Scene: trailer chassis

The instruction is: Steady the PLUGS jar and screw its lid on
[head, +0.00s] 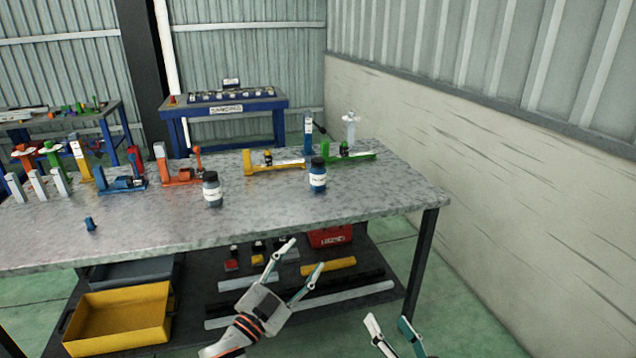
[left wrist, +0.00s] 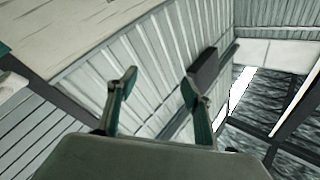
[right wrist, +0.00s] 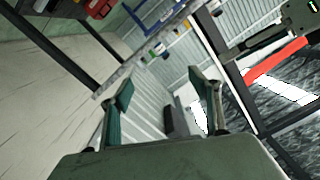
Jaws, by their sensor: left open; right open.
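Two small jars with white labels and dark tops stand upright on the metal-topped bench (head: 385,205). One jar (head: 212,190) is left of centre, and the other jar (head: 317,176) is further right. The labels are too small to read, so I cannot tell which is the PLUGS jar. I cannot tell whether the dark tops are separate lids. My left gripper (head: 304,257) is open and empty, in front of the bench's near edge. My right gripper (head: 387,320) is open and empty, lower and further right. Neither touches a jar; the wrist views show empty fingers.
Orange, yellow and green fixtures (head: 262,166) line the back of the bench. A small blue part (head: 90,224) lies at the left. A yellow bin (head: 118,318) and a red box (head: 330,236) sit on the lower shelf.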

